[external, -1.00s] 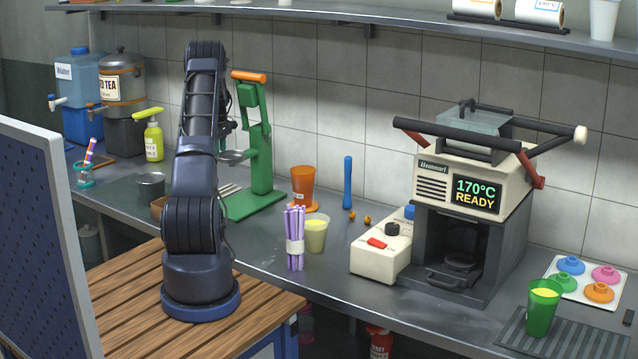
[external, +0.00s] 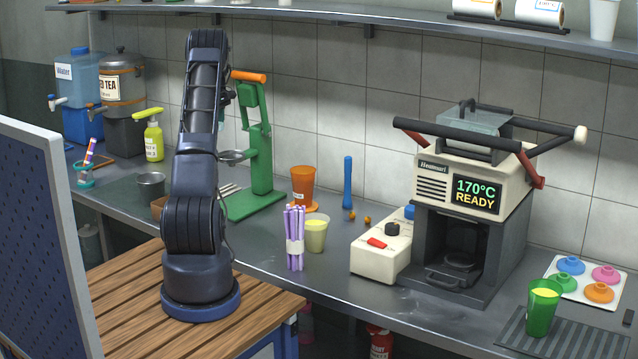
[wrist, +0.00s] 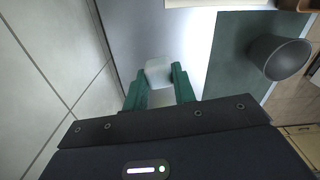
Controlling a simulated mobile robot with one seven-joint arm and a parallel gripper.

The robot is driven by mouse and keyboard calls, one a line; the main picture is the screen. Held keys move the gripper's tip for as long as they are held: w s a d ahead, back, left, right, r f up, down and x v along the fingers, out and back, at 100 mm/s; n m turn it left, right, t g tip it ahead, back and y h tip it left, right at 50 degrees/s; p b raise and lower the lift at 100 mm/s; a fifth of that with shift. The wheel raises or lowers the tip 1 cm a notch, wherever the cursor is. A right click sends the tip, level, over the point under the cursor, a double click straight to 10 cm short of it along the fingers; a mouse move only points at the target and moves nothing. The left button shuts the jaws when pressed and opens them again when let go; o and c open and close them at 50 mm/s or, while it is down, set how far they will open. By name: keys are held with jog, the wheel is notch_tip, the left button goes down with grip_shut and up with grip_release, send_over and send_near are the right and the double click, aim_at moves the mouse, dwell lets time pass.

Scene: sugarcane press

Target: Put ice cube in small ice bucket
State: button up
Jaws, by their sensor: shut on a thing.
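A pale, translucent ice cube (wrist: 158,69) sits between the green fingertips of my gripper (wrist: 158,77) in the wrist view. The gripper is shut on it. A small grey metal bucket (wrist: 283,57) stands to the right of the gripper in the wrist view, apart from the cube. The small bucket (external: 151,186) also shows in the external view, on the counter left of my arm. Its inside is not clear. My gripper and the cube are hidden behind my arm in the external view.
The tiled wall (wrist: 45,75) runs close along the left of the wrist view. A dark green mat (wrist: 232,75) lies beside the bucket. In the external view, the green press (external: 256,150) stands right of my arm, and a yellow pump bottle (external: 153,138) stands behind the bucket.

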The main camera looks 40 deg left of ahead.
jog(key=s+a+n, duration=0.2)
jog(key=s+a, duration=0.1)
jog(key=s, duration=0.5)
jog(key=s+a+n, duration=0.2)
jog(key=s, duration=0.6)
jog(key=n, duration=0.3)
send_near(150, 174)
jog(key=s+d+r, duration=0.2)
jog(key=s+d, duration=0.1)
jog(key=d, duration=0.1)
jog(key=shift+a+f, duration=0.1)
jog(key=shift+f, duration=5)
jog(key=o, duration=1)
jog(key=shift+r, duration=3.5)
